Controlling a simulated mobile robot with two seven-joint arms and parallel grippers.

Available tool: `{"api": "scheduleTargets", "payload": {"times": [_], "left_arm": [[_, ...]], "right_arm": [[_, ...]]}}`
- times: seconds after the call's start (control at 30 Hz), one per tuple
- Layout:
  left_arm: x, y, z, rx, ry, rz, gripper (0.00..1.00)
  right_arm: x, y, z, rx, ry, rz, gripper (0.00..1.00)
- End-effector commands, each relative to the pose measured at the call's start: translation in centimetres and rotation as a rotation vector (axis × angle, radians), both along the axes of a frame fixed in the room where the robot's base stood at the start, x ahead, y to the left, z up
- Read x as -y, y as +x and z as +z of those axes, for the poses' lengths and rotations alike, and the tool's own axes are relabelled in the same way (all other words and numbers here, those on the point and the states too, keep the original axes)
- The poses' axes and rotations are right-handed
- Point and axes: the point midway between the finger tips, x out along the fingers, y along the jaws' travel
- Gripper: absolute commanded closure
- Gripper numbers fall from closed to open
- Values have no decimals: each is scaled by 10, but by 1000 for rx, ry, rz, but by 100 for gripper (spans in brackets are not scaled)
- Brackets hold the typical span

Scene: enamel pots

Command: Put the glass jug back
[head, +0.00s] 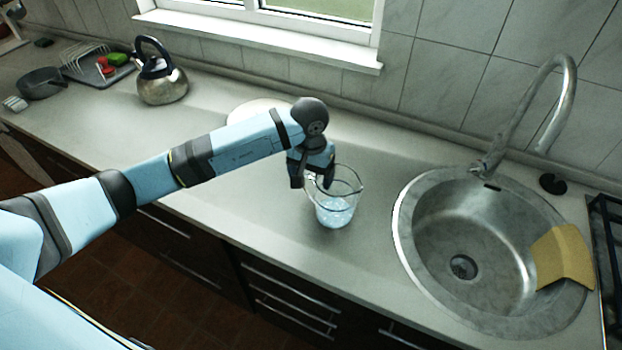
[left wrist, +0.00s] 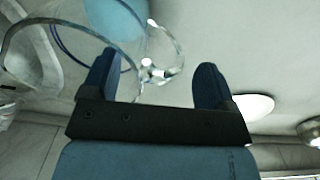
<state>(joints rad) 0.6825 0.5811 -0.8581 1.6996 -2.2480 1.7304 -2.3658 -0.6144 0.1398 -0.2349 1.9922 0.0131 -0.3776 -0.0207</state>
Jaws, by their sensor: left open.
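A clear glass jug (head: 336,216) stands upright on the grey counter, left of the sink. Its lower part looks bluish, perhaps liquid. My left gripper (head: 312,181) points down at the jug's left rim, on the handle side. In the left wrist view the open fingers (left wrist: 155,82) are spread apart, with the clear glass handle (left wrist: 165,55) showing between them. The jug's rim (left wrist: 25,22) curves away to the left there. I cannot tell whether a finger touches the glass. My right gripper is not in view.
A round sink (head: 470,275) with a tall tap (head: 566,85) and a yellow cloth (head: 562,257) lies right of the jug. A white plate (head: 250,108) sits behind my arm. A kettle (head: 162,85) and a pan (head: 42,82) stand far left. Counter in front of the kettle is clear.

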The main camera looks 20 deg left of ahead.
Motion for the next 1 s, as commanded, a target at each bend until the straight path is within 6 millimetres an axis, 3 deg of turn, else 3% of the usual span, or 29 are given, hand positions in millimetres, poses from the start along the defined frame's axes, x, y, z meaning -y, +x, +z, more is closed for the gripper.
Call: {"api": "scheduleTargets", "payload": {"times": [0.3,0.5,1.0], "left_arm": [[-2,1,68,3,3,-1,20],[-2,1,95,0,1,0,20],[-3,0,102,-2,1,0,20]], "right_arm": [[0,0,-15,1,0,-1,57],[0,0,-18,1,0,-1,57],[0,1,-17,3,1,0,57]]}}
